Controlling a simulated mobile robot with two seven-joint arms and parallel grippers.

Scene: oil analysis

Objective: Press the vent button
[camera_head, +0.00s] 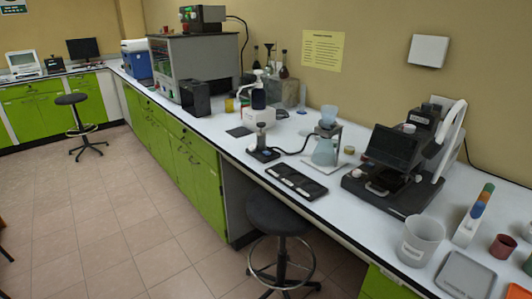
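No vent button can be made out at this size. Several devices stand on the white bench (225,122). A black instrument with a tilted dark screen (393,148) and a curved white arm (452,128) stands at the right. Further left is a white device (262,117) with a dark middle part. A small black-based unit (264,154) with a cable sits in front of it. Neither of my grippers is in view.
A black tray (297,182) lies near the bench front. A grey beaker (420,240), a scale (466,274) and a red cup (503,246) stand at the lower right. A stool (278,213) stands before the bench. The tiled floor (110,220) at left is mostly clear.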

